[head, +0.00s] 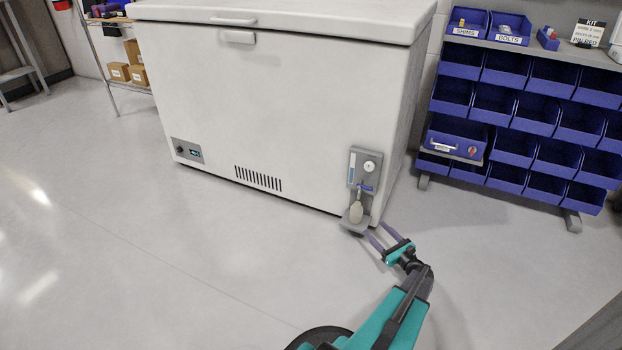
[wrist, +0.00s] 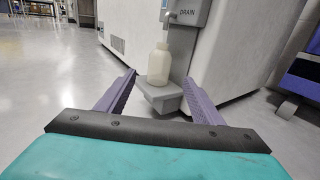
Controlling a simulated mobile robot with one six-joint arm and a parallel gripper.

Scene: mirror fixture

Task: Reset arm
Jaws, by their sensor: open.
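My gripper (head: 378,239) is open in front of the lower right corner of a white chest freezer in the head view. Its two purple fingers point toward a small grey ledge (head: 350,226) low on the freezer. A pale bottle (head: 356,212) stands upright on that ledge under a grey drain panel (head: 364,168). In the wrist view the gripper (wrist: 160,92) has its fingers spread wide, with the bottle (wrist: 159,66) beyond and between them. The fingers look empty.
The white chest freezer (head: 290,100) fills the middle background. A rack of blue bins (head: 530,110) stands to the right, with one bin (head: 455,138) on a lower shelf jutting forward. A wire shelf with boxes (head: 120,72) is at the back left. The floor (head: 150,240) at left is clear.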

